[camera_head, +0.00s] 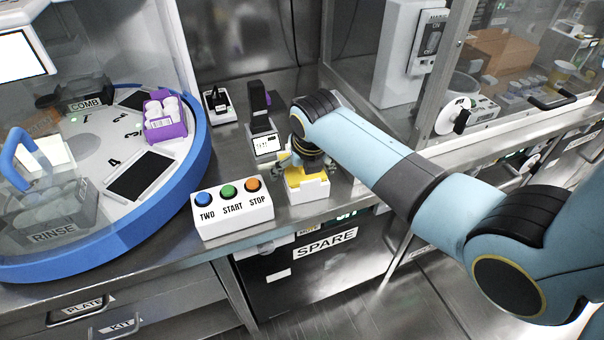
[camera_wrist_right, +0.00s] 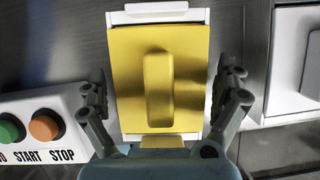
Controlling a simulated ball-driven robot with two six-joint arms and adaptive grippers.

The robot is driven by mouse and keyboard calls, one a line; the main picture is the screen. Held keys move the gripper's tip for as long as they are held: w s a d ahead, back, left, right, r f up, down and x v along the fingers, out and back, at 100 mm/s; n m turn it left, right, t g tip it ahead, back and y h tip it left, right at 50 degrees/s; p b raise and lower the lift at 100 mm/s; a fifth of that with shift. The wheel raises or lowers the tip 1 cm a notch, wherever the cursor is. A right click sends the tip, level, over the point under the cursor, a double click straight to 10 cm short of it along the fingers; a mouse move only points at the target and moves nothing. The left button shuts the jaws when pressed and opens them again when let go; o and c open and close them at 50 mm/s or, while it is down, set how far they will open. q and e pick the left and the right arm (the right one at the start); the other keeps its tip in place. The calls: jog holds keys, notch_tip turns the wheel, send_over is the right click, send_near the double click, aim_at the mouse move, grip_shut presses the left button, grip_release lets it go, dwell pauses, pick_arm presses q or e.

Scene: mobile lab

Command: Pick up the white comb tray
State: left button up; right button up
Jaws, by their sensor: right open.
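The white comb tray (camera_head: 310,191) stands near the front edge of the steel bench, with a yellow top. In the right wrist view the yellow top (camera_wrist_right: 185,100) fills the middle and has a raised rounded grip; the tray's white rim (camera_wrist_right: 160,15) shows at its far end. My right gripper (camera_wrist_right: 162,88) is above the tray, open, with one finger on each side of the yellow top. Both fingers look apart from it. In the head view my right wrist hides part of the tray. My left gripper is in neither view.
A white button box (camera_head: 232,208) with blue, green and orange buttons stands left of the tray. Behind stand a small black-and-white device (camera_head: 262,125) and a white-based one (camera_head: 218,104). A blue-rimmed carousel (camera_head: 195,165) with a purple tube rack (camera_head: 165,118) is left.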

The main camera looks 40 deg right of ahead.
jog(key=shift+f, duration=0.25)
dwell(0.5)
jog(key=shift+c, duration=0.3)
jog(key=c, duration=1)
